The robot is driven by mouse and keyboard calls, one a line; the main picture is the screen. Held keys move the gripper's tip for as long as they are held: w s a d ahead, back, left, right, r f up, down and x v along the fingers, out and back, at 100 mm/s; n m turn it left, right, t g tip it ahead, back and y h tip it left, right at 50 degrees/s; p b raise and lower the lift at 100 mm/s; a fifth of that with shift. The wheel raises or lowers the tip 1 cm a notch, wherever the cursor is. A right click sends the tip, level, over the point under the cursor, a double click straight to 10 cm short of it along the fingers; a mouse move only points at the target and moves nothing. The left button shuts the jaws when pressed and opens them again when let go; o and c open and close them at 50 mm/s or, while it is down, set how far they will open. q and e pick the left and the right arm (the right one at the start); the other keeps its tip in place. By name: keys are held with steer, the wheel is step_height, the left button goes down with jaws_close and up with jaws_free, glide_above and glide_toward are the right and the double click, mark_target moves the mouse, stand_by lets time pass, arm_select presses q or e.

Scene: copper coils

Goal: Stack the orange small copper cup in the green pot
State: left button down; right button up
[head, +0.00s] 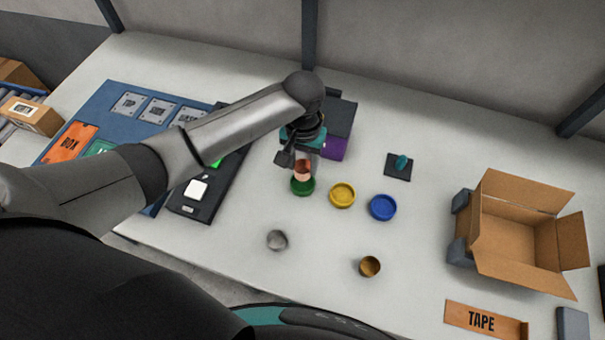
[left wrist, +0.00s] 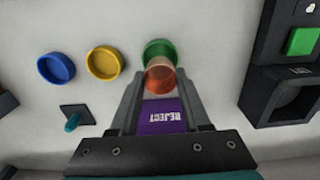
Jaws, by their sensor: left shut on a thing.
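The orange copper cup (head: 302,172) is held in my left gripper (head: 301,164), just above the green pot (head: 303,187). In the left wrist view the cup (left wrist: 160,76) sits between the tips of the two fingers (left wrist: 160,84) and overlaps the near part of the green pot (left wrist: 159,49). Whether the cup touches the pot I cannot tell. The gripper's fingers are shut on the cup. My right gripper is not in view.
A yellow pot (head: 342,195) and a blue pot (head: 382,207) stand to the right. A silver cup (head: 277,240) and a brown cup (head: 369,266) are nearer. A purple reject bin (head: 334,149) is behind. An open cardboard box (head: 513,262) stands far right.

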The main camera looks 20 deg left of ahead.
mark_target(302, 176)
arm_select(q)
step_height(302, 176, down, 4)
steer(key=shift+f+b, duration=0.15)
steer(key=shift+b, duration=0.35)
steer(key=shift+f, duration=0.15)
steer(key=shift+f, duration=0.15)
steer(key=shift+f, duration=0.2)
steer(key=shift+c, duration=1.8)
jaws_free()
step_height(302, 176, up, 13)
steer(key=p, duration=0.2)
steer(key=shift+f, duration=0.15)
